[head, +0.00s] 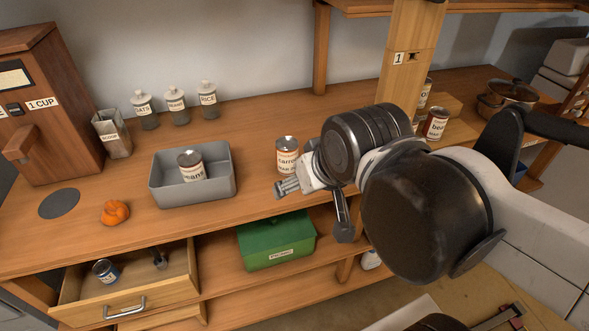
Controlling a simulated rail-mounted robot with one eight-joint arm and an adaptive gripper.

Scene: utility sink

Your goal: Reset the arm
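My gripper (286,188) is in the head view, right of the grey tray, with its fingers pointing left above the front part of the wooden counter. It shows small and side-on, partly hidden by my arm, and I cannot tell whether its fingers are open or shut. No held object shows at the fingertips. A can with a carrot label (287,156) stands upright just behind the gripper in the picture. Whether they touch is unclear. My arm reaches in from the right and covers part of the counter.
The grey tray (229,186) holds a labelled can (190,166). An orange lump (115,212) lies left of it. Below, a drawer (183,268) stands open with a blue can (106,271) inside. A green box (277,242) sits on the lower shelf. Jars (176,106) stand behind.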

